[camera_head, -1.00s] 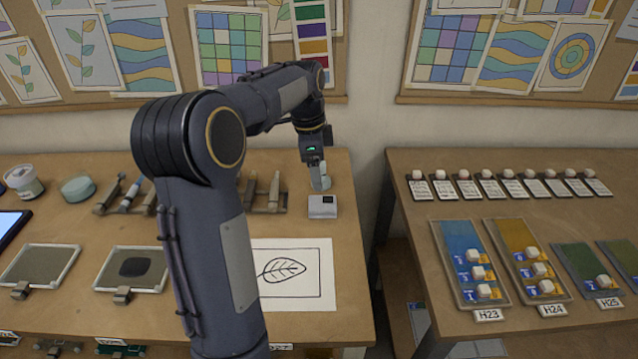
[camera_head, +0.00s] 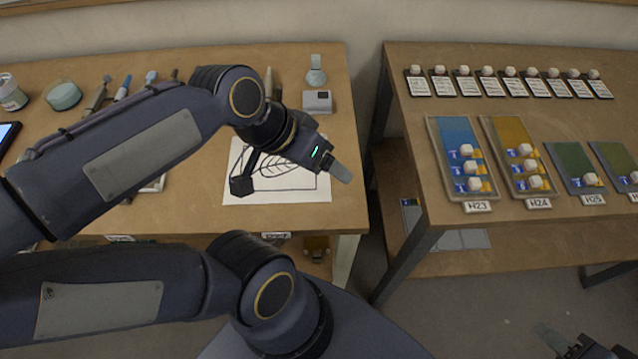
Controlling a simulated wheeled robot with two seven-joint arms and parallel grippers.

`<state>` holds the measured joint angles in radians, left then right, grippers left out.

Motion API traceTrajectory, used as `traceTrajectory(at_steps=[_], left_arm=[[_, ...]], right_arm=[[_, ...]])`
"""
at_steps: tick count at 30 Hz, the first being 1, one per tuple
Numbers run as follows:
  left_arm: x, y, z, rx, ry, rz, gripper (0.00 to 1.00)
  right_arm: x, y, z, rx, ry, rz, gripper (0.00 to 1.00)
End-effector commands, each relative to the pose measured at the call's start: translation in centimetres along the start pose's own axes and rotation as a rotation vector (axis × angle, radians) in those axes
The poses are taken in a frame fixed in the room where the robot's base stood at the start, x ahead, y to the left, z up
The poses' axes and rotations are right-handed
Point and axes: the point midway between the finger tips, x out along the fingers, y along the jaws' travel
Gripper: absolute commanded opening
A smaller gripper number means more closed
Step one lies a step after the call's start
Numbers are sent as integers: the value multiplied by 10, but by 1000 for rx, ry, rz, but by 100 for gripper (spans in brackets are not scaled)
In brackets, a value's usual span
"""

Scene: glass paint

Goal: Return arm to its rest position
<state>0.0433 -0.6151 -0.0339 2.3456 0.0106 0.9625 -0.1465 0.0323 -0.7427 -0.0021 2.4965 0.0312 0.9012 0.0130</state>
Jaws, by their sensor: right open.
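Pens on rests (camera_head: 122,88) line the left table (camera_head: 345,215), partly hidden by my arm. The right table (camera_head: 410,130) holds coloured trays (camera_head: 455,135) and a row of labelled cards (camera_head: 487,86). A gap separates the tables.

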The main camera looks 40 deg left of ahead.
Motion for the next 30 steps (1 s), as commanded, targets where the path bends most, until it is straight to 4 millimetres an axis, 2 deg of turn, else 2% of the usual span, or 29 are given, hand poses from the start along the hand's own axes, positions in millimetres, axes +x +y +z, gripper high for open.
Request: traceTrajectory(at_steps=[1,3,6,30], left_arm=[[5,6,14,-40,17,5,76],[10,12,27,-88,30,11,76],[15,15,36,-124,40,14,76],[16,15,37,-131,39,14,76]], right_arm=[[0,0,0,0,0,0,41],[0,0,0,0,0,0,41],[0,0,0,0,0,0,41],[0,0,0,0,0,0,41]])
